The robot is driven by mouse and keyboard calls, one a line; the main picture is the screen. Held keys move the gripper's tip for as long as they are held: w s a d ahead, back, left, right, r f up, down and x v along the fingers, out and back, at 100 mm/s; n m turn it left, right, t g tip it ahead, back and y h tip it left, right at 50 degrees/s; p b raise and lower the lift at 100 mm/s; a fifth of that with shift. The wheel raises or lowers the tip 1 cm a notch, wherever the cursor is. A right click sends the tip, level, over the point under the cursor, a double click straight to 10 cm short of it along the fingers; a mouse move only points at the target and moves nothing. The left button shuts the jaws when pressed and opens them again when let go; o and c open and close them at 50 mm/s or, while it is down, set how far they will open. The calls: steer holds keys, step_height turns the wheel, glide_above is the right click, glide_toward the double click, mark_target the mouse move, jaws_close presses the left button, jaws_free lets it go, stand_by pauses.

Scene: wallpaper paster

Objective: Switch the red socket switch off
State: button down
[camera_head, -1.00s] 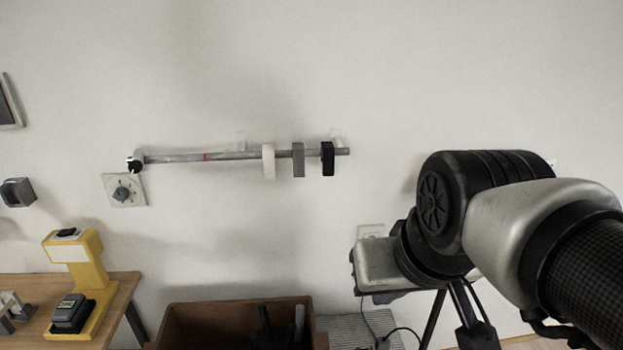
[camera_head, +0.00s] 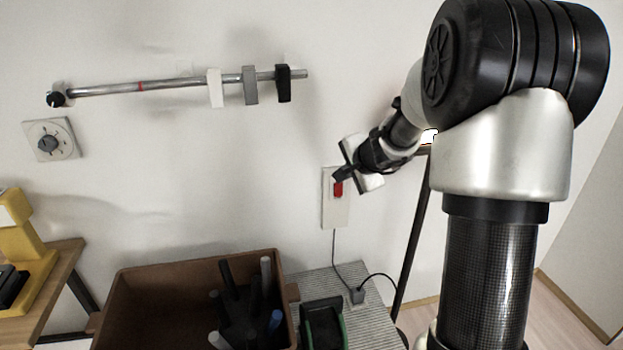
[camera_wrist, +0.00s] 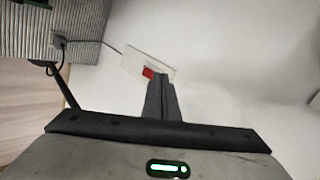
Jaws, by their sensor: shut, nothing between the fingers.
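The red socket switch (camera_head: 338,188) is a small red rocker on a white wall plate (camera_head: 334,212), right of the middle in the head view. It also shows in the wrist view as a red patch (camera_wrist: 148,72) on the pale plate, just beyond my fingertips. My gripper (camera_head: 341,174) is shut and empty, with its tips at the upper part of the switch. I cannot tell whether the tips touch it. The fingers hide part of the switch in the wrist view, and its on or off position is not clear.
A cable runs from the plate down to a plug (camera_head: 358,295) on a ribbed grey surface (camera_head: 378,318). A brown bin (camera_head: 130,290) with dark tools stands below left.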

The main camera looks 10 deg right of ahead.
steer(key=w+d+f+m+h+b, duration=0.1)
steer(key=w+d+f+m, duration=0.1)
steer(key=d+f, duration=0.3)
step_height(320, 180, down, 3)
steer(key=shift+w+d+f+m, duration=0.1)
steer(key=shift+w+d+m, duration=0.25)
steer(key=shift+m, duration=0.35)
glide_toward(340, 195)
step_height(340, 195, down, 3)
steer(key=w+p, duration=0.3)
steer(key=p, duration=0.1)
steer(key=shift+w+a, duration=0.15)
steer(key=shift+w+f+p, duration=0.25)
steer(key=shift+w+p, duration=0.1)
steer(key=shift+w, duration=0.15)
steer(key=shift+f, duration=0.1)
